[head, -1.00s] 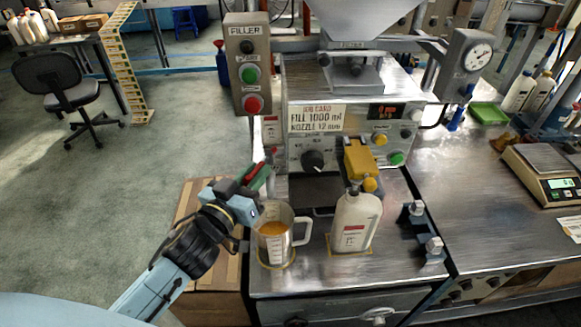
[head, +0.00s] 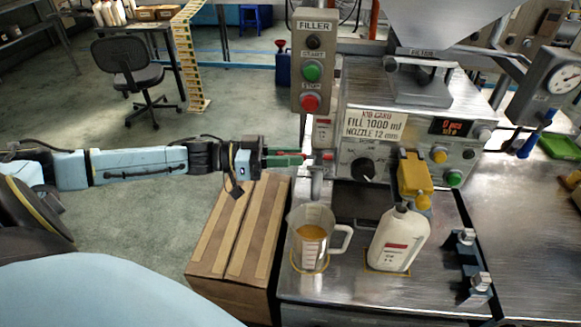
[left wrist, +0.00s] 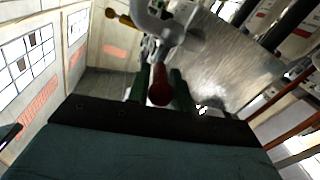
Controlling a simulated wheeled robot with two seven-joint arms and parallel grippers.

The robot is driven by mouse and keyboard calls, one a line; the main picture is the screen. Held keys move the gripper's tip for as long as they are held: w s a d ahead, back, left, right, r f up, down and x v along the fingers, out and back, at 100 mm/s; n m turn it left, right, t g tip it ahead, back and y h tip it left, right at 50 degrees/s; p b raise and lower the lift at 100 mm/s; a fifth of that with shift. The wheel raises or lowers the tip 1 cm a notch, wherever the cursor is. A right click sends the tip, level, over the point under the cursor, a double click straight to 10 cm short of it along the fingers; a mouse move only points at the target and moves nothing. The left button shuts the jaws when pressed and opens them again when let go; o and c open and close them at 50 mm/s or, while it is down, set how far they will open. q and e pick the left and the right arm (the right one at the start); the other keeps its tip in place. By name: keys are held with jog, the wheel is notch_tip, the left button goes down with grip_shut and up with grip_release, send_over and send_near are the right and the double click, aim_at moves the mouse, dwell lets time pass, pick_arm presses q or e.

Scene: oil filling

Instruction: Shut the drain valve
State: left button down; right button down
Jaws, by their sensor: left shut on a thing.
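The drain valve's red lever handle (left wrist: 160,88) sits between the two dark green fingers of my left gripper (left wrist: 158,84) in the left wrist view. In the head view, my left gripper (head: 288,158) reaches in from the left, shut on the handle, level beside the filler's left side. The grey valve body and pipe (head: 317,180) are just right of the fingertips, and also show in the left wrist view (left wrist: 165,28). The fingers hide most of the lever. My right gripper is not in view.
A measuring jug (head: 312,240) with amber liquid stands below the valve. A white bottle (head: 399,240) stands right of it under the yellow nozzle block (head: 414,177). A cardboard box (head: 238,235) is under my left arm. The filler button box (head: 313,70) rises above the valve.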

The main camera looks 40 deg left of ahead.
pick_arm(q)
jog(key=shift+w+a+f+m+g+h+b, duration=0.1)
jog(key=shift+w+m+g+h+b, duration=0.1)
jog(key=shift+m+g+h+b, duration=0.25)
jog(key=shift+w+a+m+g+h+b, duration=0.15)
jog(key=shift+m+g+h+b, duration=0.1)
jog(key=shift+m+g+b, duration=0.4)
jog(key=shift+d, duration=0.1)
jog(key=c, duration=1.7)
grip_release()
jog(key=o, duration=0.3)
jog(key=shift+w, duration=0.1)
jog(key=b+v, duration=0.1)
jog(key=v, duration=1.2)
